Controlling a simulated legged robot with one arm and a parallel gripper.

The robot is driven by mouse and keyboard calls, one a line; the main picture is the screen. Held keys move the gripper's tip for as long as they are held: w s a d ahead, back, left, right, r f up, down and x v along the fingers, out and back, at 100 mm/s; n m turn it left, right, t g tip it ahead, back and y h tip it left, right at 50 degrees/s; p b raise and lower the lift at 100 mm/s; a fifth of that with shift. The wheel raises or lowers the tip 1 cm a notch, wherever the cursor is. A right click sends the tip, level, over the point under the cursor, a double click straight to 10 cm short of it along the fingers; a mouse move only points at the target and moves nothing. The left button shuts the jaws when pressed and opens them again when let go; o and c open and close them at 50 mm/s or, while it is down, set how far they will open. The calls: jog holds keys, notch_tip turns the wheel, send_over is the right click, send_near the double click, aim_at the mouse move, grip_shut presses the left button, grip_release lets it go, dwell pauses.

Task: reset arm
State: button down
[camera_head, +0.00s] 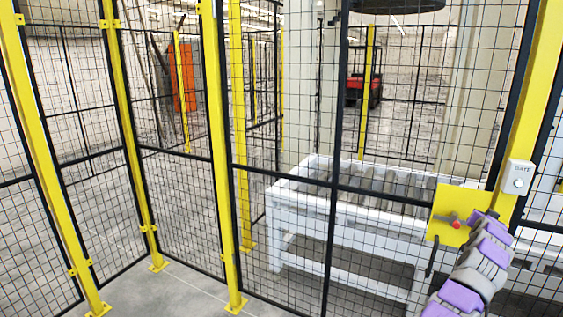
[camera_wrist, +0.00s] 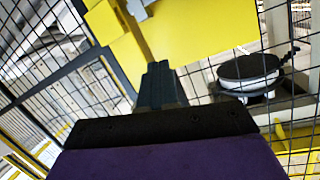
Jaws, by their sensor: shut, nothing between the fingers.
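My gripper (camera_wrist: 158,72) is the dark pair of fingers in the middle of the wrist view, held together with nothing between them. Behind its tips is a yellow plate (camera_wrist: 195,35), and I cannot tell whether they touch it. In the head view my purple and grey arm rises from the lower right, its far end close to the yellow plate (camera_head: 447,203) on the mesh gate. A red knob (camera_head: 455,222) on the plate lies just left of the arm's end. The fingertips are not clear in the head view.
A mesh fence with yellow posts (camera_head: 222,150) stands across my front. A grey box marked GATE (camera_head: 517,178) is on the right post. Behind the mesh is a white roller conveyor (camera_head: 300,205). The wrist view shows a round dark-topped thing (camera_wrist: 250,70) beyond the mesh.

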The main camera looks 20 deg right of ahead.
jog(key=w+a+f+n+t+y, duration=0.1)
jog(key=w+a+f+y, duration=0.1)
jog(key=w+a+y, duration=0.55)
jog(key=w+a+f+t+y, duration=0.1)
jog(key=w+a+f+y, duration=0.15)
jog(key=w+a, duration=0.85)
jog(key=s+a+r+n+g+y, duration=0.1)
jog(key=s+a+r+n+y, duration=0.1)
jog(key=a, duration=1)
jog(key=s+a+r+n+g+y, duration=0.1)
jog(key=s+a+r+n+y, duration=0.15)
jog(key=a, duration=1.05)
jog(key=s+a+r+n+g+y, duration=0.1)
jog(key=a+r+n+g+y, duration=0.1)
jog(key=a, duration=1)
jog(key=s+a+n+g, duration=0.4)
jog(key=s+a+g, duration=0.1)
jog(key=s+a, duration=1.4)
jog(key=s+d+f+g+h, duration=0.1)
jog(key=s+f, duration=0.1)
jog(key=s, duration=0.9)
jog(key=s+d+f+n+g+h, duration=0.1)
jog(key=s+d+f+g+h, duration=0.1)
jog(key=s, duration=0.9)
jog(key=s+d+f+g+h, duration=0.1)
jog(key=s+f, duration=0.3)
jog(key=s, duration=0.7)
jog(key=shift+s+d+f+g+h, duration=0.25)
jog(key=shift+d+g+h, duration=0.1)
jog(key=shift+d, duration=0.2)
